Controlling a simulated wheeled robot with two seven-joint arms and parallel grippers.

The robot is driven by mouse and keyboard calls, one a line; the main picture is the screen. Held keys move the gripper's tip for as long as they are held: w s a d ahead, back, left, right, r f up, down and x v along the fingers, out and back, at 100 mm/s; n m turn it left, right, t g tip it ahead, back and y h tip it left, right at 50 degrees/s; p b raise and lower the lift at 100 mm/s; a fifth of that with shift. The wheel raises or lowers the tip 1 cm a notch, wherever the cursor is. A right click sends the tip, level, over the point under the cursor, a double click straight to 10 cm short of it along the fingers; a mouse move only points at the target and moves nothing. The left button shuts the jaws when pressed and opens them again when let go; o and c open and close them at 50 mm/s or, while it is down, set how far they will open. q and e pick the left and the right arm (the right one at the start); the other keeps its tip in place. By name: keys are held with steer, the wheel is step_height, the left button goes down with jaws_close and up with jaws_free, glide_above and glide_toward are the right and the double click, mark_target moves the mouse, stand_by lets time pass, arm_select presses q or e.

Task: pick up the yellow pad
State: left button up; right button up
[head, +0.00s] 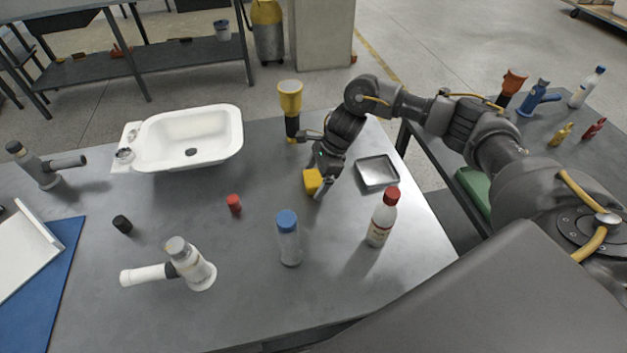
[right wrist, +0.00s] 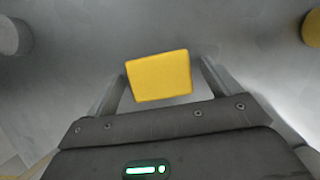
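The yellow pad (head: 312,181) is a small block on the grey table, right of centre in the head view. My right gripper (head: 318,177) reaches down over it, and its body hides part of the pad. In the right wrist view the yellow pad (right wrist: 159,75) sits between the two spread fingers of the right gripper (right wrist: 163,78). A gap shows between the pad and the right-hand finger; the left-hand finger is very close, and I cannot tell whether it touches. My left gripper is not in view.
A yellow-and-black tool (head: 290,100) stands just behind the gripper. A metal tray (head: 377,172) lies to its right. A red-capped bottle (head: 382,220) and a blue-capped bottle (head: 288,240) stand in front. A white basin (head: 190,125) is at the left, with a red cap (head: 234,204) nearer.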

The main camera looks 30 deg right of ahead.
steer(key=c, duration=1)
steer(key=shift+r, duration=0.1)
steer(key=shift+r, duration=0.25)
step_height(320, 180, up, 2)
steer(key=shift+w+r+b, duration=0.1)
steer(key=shift+b, duration=0.8)
steer(key=s+a+r, duration=0.2)
steer(key=s+r, duration=0.3)
steer(key=s, duration=0.1)
steer(key=s+a+r+b, duration=0.1)
steer(key=s+a+r, duration=0.1)
steer(key=s+r, duration=0.3)
steer(key=shift+s+a, duration=0.35)
steer(key=shift+s, duration=0.85)
